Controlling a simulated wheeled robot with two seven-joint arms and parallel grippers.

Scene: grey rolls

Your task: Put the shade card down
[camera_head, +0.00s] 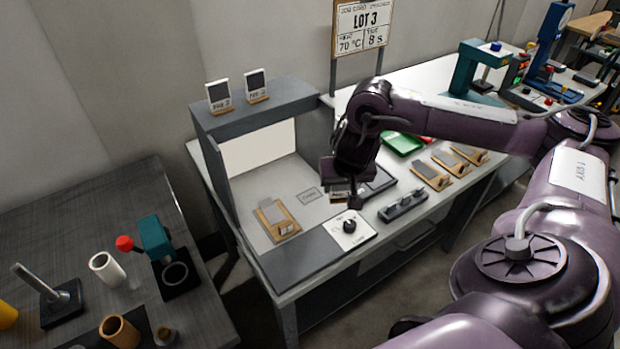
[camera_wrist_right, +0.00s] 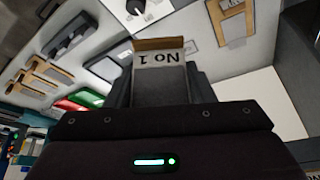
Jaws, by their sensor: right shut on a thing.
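My right gripper (camera_head: 344,196) is shut on the shade card. In the right wrist view the shade card (camera_wrist_right: 160,60) shows a tan edge and a white label reading "No 1", upside down, between the fingers; its lower part is hidden. In the head view the card (camera_head: 341,194) is mostly hidden by the gripper, at the right side of the open grey viewing booth (camera_head: 233,119). A tan board with a grey card (camera_head: 277,219) lies on the booth floor. A small outlined rectangle (camera_head: 308,195) is marked to its right. My left gripper is not in view.
A dial on a white plate (camera_head: 349,226) is at the booth's front right. A dark rack (camera_head: 403,206), a green tray (camera_head: 401,143) and several tan card holders (camera_head: 430,174) stand to the right. Two cards (camera_head: 218,94) stand on the booth roof.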

